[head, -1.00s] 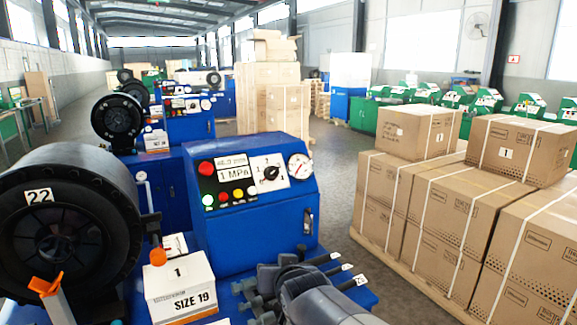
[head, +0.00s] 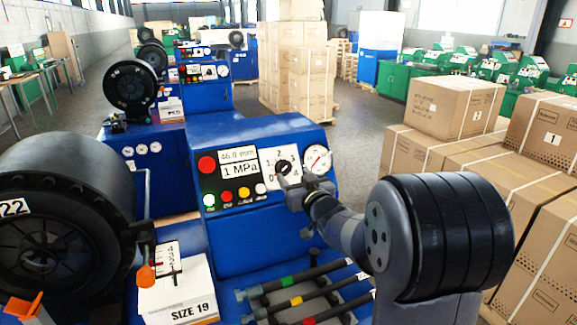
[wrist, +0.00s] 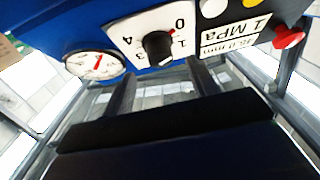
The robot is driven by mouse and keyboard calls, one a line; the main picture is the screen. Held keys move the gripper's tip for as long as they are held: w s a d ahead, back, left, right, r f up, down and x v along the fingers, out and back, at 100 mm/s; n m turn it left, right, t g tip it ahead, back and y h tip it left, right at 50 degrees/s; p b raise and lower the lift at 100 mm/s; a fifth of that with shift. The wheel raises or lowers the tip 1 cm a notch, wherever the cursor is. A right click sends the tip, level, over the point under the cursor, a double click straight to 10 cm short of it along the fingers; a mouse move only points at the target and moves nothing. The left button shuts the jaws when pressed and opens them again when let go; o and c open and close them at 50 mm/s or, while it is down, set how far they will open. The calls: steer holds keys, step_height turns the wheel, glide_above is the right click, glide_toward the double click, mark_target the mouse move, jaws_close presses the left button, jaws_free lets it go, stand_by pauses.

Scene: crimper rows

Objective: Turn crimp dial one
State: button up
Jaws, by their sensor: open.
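The crimp dial (head: 284,168) is a black knob on a white plate with numbers, on the sloped face of the blue crimper (head: 250,135). In the wrist view the knob (wrist: 158,46) shows upside down, with a small red mark near the 0 and 1. My gripper (head: 291,184) is just in front of the dial plate in the head view, at its lower edge, and partly covers it. In the wrist view my gripper (wrist: 163,80) has its two fingers apart with nothing between them. The knob lies beyond the fingertips, and I see no contact.
A pressure gauge (head: 317,158) sits right of the dial. A red button (head: 207,164), a display reading 1 MPa (head: 241,169) and small coloured buttons are left. Cartons (head: 470,150) stand right.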

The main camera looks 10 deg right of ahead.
mark_target(287, 169)
steer(key=shift+w+a+p, duration=0.2)
steer(key=shift+w, duration=0.65)
steer(key=shift+w+a+p, duration=0.15)
steer(key=shift+w+p, duration=0.05)
steer(key=shift+w, duration=0.65)
steer(key=shift+w+a+p, duration=0.2)
steer(key=shift+w, duration=0.65)
steer(key=c, duration=1)
